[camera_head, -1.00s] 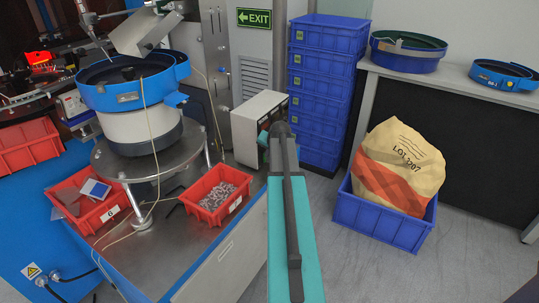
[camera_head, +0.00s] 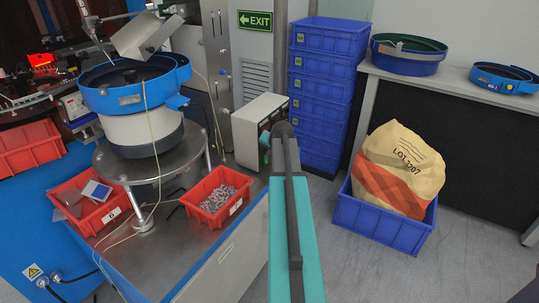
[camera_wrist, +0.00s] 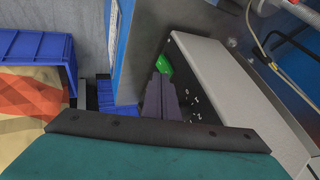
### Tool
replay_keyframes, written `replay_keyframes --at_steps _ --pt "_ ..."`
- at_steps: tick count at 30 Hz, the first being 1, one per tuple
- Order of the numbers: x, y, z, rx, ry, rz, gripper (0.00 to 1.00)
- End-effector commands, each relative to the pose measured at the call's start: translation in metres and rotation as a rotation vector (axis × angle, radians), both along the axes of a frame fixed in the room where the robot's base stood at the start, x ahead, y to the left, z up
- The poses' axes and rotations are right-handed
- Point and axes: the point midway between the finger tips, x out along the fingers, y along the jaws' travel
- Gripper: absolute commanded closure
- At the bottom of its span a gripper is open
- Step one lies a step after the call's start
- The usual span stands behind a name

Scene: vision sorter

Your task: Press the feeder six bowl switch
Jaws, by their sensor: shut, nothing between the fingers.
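A pale grey control box (camera_head: 255,122) stands beside the blue bowl feeder (camera_head: 137,92) in the head view. In the wrist view the box (camera_wrist: 235,85) shows its dark front panel (camera_wrist: 192,78), with a green switch (camera_wrist: 165,63) near the panel's far end. My gripper (camera_wrist: 160,78) is shut and empty, its fingertips close to the green switch. I cannot tell if they touch it. In the head view my arm hides the box's front and most of my gripper. A red bin marked 6 (camera_head: 112,217) stands under the feeder.
Another red bin (camera_head: 232,208) holds metal parts on the bench. Stacked blue crates (camera_head: 325,85) stand right of the box. A sack (camera_head: 402,165) sits in a blue crate (camera_head: 375,225) on the floor. Open floor (camera_head: 465,255) lies at the right.

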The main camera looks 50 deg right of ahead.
Motion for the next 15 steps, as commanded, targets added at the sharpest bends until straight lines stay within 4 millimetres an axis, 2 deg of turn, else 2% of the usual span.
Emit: replay_keyframes --at_steps 8,15 --pt "-0.024 -0.004 0.006 -0.001 -0.002 0.001 1.00" --pt "-0.034 0.007 0.034 -0.001 -0.003 0.000 1.00"
